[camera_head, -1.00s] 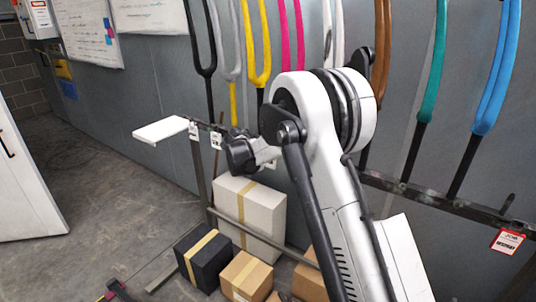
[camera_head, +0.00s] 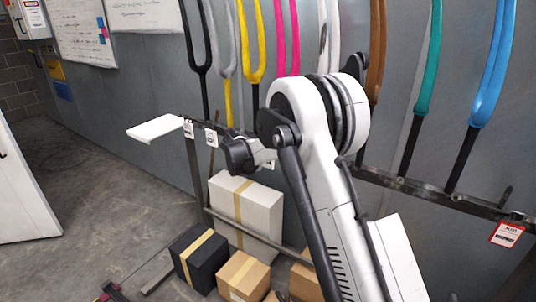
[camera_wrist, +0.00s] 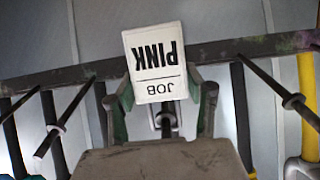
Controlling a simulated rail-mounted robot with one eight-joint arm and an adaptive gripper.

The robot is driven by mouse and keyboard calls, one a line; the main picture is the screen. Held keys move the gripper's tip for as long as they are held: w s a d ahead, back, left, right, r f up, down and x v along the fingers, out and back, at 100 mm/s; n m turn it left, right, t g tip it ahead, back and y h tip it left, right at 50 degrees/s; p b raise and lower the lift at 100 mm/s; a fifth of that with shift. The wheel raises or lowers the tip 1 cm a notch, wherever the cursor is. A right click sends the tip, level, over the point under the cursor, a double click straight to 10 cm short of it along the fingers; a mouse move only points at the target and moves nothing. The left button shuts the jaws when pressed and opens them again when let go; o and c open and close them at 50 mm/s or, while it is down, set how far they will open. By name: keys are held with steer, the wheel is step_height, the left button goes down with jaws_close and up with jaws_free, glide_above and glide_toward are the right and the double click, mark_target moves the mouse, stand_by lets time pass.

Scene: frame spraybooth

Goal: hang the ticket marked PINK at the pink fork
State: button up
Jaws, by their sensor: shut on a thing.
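The ticket marked PINK (camera_wrist: 155,62) is a white card with black print, upside down in the wrist view. It stands at the fingertips of my gripper (camera_wrist: 161,98), which is shut on it. The card overlaps the dark rail (camera_wrist: 230,50) in the picture; whether it touches the rail I cannot tell. The pink fork (camera_head: 281,38) hangs on the back wall in the head view, right of the yellow fork (camera_head: 252,45). Its lower end is hidden behind my arm. My gripper is also hidden or unclear in the head view.
Bare pegs (camera_wrist: 292,101) stick out from the rail on both sides of the ticket. Other tickets (camera_head: 211,138) hang at the rail's left part, and a red-and-white one (camera_head: 507,233) at right. Boxes (camera_head: 245,210) stand below. A white shelf (camera_head: 155,128) juts out at left.

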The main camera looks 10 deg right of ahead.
stand_by(0.3)
steer(key=o, duration=1.1)
steer(key=shift+o, duration=0.2)
steer(key=v, duration=1.1)
steer(key=s+d+r+n+y+b, duration=0.1)
steer(key=s+d+r+n, duration=0.15)
steer(key=s, duration=0.55)
steer(key=s+d+r+n+g+y, duration=0.1)
steer(key=s+d+r+y, duration=0.15)
steer(key=s, duration=0.55)
steer(key=s+d+r+n+y+b, duration=0.15)
steer(key=s+r, duration=0.25)
steer(key=s, duration=0.5)
steer(key=s+f+n+y, duration=0.1)
steer(key=s+f+n, duration=0.1)
steer(key=s, duration=0.9)
steer(key=s+f+n+y, duration=0.2)
steer(key=s+f, duration=0.3)
steer(key=s, duration=0.7)
steer(key=shift+s+a+f, duration=0.25)
steer(key=shift+s+a, duration=0.05)
steer(key=shift+a, duration=0.05)
